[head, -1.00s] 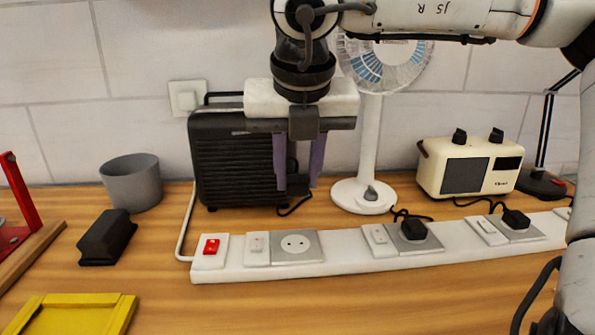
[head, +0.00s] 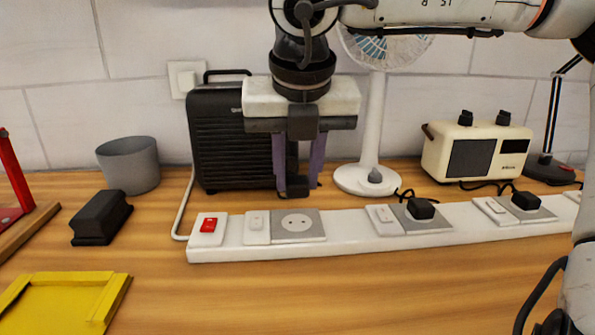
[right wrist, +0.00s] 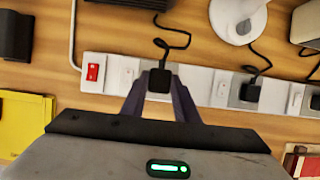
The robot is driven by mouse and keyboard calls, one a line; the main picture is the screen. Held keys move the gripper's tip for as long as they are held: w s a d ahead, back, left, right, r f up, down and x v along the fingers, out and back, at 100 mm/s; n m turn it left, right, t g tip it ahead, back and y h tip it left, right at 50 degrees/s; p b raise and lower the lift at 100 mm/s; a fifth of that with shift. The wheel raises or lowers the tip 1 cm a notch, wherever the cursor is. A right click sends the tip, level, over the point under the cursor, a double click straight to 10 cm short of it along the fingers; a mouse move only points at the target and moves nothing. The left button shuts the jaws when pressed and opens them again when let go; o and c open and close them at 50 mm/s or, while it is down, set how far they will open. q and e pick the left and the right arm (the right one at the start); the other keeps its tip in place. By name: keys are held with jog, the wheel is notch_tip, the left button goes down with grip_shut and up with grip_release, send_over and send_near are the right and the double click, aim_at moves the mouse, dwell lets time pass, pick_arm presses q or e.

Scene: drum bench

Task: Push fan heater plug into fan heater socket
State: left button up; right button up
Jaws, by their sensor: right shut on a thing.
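My right gripper (head: 296,188) is shut on the black fan heater plug (head: 297,186), held between its two purple fingers. In the head view the plug appears just behind and above the fan heater socket (head: 297,223), a round two-hole opening in a grey plate. A gap shows between them. In the right wrist view the plug (right wrist: 159,83) sits between the fingertips, its cord running away, and covers the socket opening. The black ribbed fan heater (head: 232,145) stands behind, partly hidden by the gripper. My left gripper is not in view.
The white power strip (head: 345,240) carries a red switch (head: 209,225) and two other seated black plugs (head: 421,208). A white fan (head: 368,180) and a cream radio (head: 475,152) stand behind. A grey cup (head: 130,165), black block (head: 101,218) and yellow tray (head: 112,300) are left.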

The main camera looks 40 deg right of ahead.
aim_at(298, 198)
jog(key=shift+f+b, duration=0.2)
jog(key=shift+b, duration=0.25)
dwell(0.5)
jog(key=shift+f+b, duration=2)
jog(key=shift+b, duration=0.2)
jog(key=shift+f+b, duration=0.1)
jog(key=shift+b, duration=0.2)
dwell(0.9)
jog(key=shift+f+b, duration=0.55)
jog(key=shift+b, duration=0.3)
dwell(0.5)
jog(key=o, duration=1.2)
